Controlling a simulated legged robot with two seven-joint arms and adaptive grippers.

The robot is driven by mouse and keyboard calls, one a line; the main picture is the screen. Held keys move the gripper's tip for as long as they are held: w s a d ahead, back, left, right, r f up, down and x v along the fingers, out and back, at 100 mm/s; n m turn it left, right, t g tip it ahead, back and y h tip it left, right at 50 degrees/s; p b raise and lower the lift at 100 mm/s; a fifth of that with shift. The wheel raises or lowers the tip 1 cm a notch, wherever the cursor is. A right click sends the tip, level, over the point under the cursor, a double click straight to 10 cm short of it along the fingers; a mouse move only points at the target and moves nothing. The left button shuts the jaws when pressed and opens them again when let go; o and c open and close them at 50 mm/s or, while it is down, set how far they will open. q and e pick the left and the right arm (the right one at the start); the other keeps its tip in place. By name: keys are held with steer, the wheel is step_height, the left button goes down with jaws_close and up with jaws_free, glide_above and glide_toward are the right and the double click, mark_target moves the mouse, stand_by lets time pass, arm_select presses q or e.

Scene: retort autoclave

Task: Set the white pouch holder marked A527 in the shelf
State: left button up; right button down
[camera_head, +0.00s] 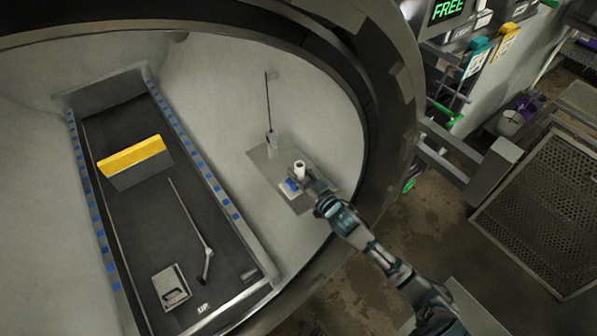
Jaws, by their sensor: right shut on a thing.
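My right gripper (308,181) reaches in from the lower right, inside the round chamber. It is shut on a small white piece, which looks like the white pouch holder (299,168); its marking is too small to read. The holder is over a grey shelf-like plate (265,158) at the chamber's right wall; I cannot tell whether they touch. A white and blue patch (291,186) shows just left of the fingers. The fingers hide part of the plate. My left gripper is not in view.
A dark tray (133,208) with blue-marked rails lies at left, bearing a yellow-topped block (132,156), a thin rod (190,222) and a grey box (171,287). A thin upright rod (268,105) stands behind the plate. The chamber's dark rim (385,130) curves close around my right arm.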

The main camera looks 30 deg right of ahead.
steer(key=c, duration=0.8)
jaws_free()
steer(key=shift+o, duration=0.2)
steer(key=s+d, duration=0.1)
steer(key=s, duration=1)
steer(key=shift+s+d, duration=0.4)
steer(key=shift+f, duration=0.2)
